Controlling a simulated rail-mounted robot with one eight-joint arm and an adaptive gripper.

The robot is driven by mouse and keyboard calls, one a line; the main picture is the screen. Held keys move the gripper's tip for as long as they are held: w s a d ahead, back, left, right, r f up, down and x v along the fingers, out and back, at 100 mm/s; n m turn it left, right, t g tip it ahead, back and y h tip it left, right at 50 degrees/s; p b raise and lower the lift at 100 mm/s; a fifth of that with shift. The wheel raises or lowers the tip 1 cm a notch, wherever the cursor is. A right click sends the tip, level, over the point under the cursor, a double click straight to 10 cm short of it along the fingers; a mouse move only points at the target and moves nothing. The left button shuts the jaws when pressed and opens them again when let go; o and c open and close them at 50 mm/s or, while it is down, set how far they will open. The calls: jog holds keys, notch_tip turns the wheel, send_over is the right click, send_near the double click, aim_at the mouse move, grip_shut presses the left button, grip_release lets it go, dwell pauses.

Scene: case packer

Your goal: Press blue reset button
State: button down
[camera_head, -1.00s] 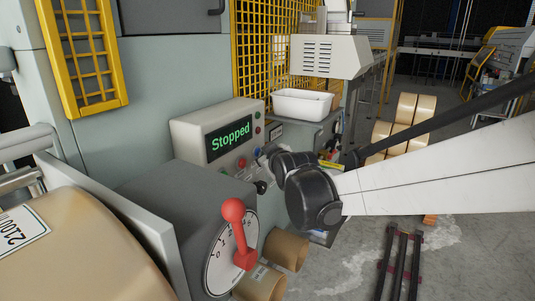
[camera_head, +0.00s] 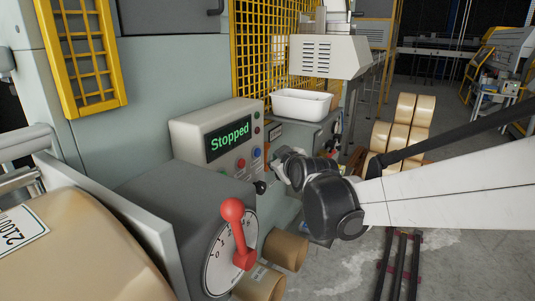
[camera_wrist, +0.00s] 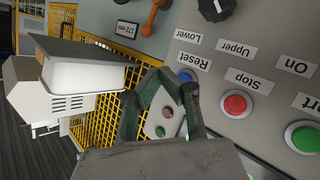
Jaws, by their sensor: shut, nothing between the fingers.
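The blue reset button (camera_head: 256,153) is on the grey control panel (camera_head: 188,133), right of a red button (camera_head: 241,163), in the head view. In the wrist view the panel is upside down; the blue button (camera_wrist: 185,76) sits by the "Reset" label, partly hidden by a finger. The red stop button (camera_wrist: 235,104) and green start button (camera_wrist: 303,137) lie to its right. My gripper (camera_wrist: 168,78) is shut and empty. In the head view my gripper (camera_head: 279,162) is right of the blue button, with a small gap in the picture. The display reads "Stopped".
A black knob (camera_head: 261,187) sticks out below the buttons. A red-handled dial (camera_head: 236,235) stands in front of the panel. A white bin (camera_head: 301,103) is behind my gripper, beside yellow mesh fencing (camera_head: 266,45). Cardboard rolls (camera_head: 285,249) lie below.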

jog(key=shift+s+d, duration=0.3)
jog(key=shift+d, duration=0.25)
jog(key=shift+s+d, duration=0.3)
jog(key=shift+d, duration=0.25)
jog(key=s+d+f+m+g+h+b, duration=0.1)
jog(key=s+d+f+m+g+b, duration=0.1)
jog(key=s+d, duration=0.4)
jog(key=s+d+f+m+g+h+b, duration=0.2)
jog(key=s+d+f+m, duration=0.2)
jog(key=s, duration=1.2)
jog(key=s+d+f+m+g+h+b, duration=0.1)
jog(key=s+d+f+m+g+b, duration=0.1)
jog(key=s+d+f, duration=0.6)
jog(key=s+m, duration=0.1)
jog(key=s, duration=0.2)
jog(key=shift+d+f+g+h, duration=0.25)
jog(key=shift+d+g+h, duration=0.15)
